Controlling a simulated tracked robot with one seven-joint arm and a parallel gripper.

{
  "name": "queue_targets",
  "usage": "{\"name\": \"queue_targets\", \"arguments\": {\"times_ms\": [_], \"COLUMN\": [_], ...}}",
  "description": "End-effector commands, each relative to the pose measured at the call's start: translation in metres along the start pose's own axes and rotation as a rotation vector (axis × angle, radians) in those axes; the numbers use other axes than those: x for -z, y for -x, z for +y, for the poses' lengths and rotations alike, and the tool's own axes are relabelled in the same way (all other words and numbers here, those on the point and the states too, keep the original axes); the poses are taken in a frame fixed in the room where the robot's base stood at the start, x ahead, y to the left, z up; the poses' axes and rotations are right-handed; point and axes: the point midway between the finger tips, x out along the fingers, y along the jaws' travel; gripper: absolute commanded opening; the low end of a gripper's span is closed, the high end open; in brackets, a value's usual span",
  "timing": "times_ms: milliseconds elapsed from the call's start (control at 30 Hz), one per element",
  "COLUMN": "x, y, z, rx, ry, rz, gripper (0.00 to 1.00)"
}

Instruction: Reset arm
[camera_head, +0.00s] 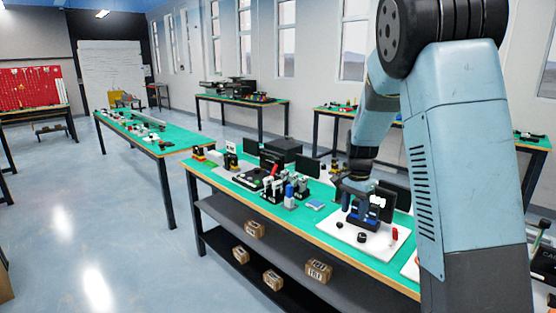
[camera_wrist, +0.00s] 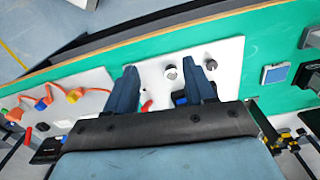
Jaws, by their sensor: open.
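My arm comes down from the upper right in the head view. My gripper (camera_head: 363,210) hangs over a white board (camera_head: 338,232) on the green-topped table (camera_head: 228,183). In the wrist view the two blue fingers of my gripper (camera_wrist: 160,68) are spread apart over the same white board (camera_wrist: 226,50), with no object visibly held between them. A small round part with a white top (camera_wrist: 171,73) and a dark knob (camera_wrist: 210,65) are on the board near the fingertips. A red piece (camera_wrist: 147,105) shows between the fingers. A dark blue part (camera_wrist: 180,98) is partly hidden by the right finger.
Small devices and a blue square item (camera_head: 315,205) stand left of the board. Dark screens (camera_head: 397,194) stand behind my gripper. Cardboard boxes (camera_head: 319,271) sit on the shelf below. Another green table (camera_head: 150,135) stands farther left; open floor (camera_head: 95,220) lies in front.

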Motion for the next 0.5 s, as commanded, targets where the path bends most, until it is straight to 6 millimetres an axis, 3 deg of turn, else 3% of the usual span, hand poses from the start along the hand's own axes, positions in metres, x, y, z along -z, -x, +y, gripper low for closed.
{"name": "queue_targets", "arguments": {"times_ms": [500], "x": [-0.015], "y": [0.041], "z": [0.028], "rx": [0.068], "ry": [0.091], "rz": [0.003], "gripper": [0.54]}}
